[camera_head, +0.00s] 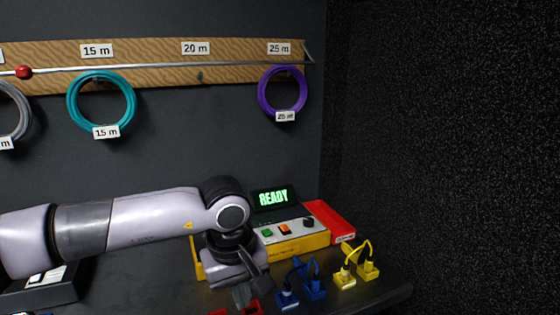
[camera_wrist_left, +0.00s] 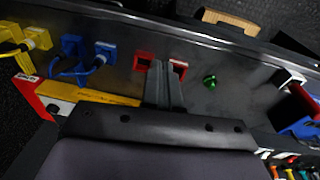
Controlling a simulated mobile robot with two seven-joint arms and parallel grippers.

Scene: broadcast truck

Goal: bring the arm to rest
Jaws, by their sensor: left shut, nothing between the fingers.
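My left arm reaches in from the left in the head view, and its gripper (camera_head: 243,297) points down over the bench at the bottom edge. In the left wrist view the two fingers (camera_wrist_left: 163,78) are together with nothing between them. They overlap the gap between two red connectors (camera_wrist_left: 143,61); I cannot tell whether they touch them. The red connectors also show partly at the bottom of the head view (camera_head: 252,307). My right gripper is in neither view.
Blue connectors (camera_head: 315,290) and yellow connectors (camera_head: 368,268) lie right of the gripper. A yellow tester (camera_head: 300,243) with a lit READY display (camera_head: 273,198) and a red tray (camera_head: 330,222) stand behind. Teal (camera_head: 72,103) and purple (camera_head: 261,95) cable coils hang on the wall.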

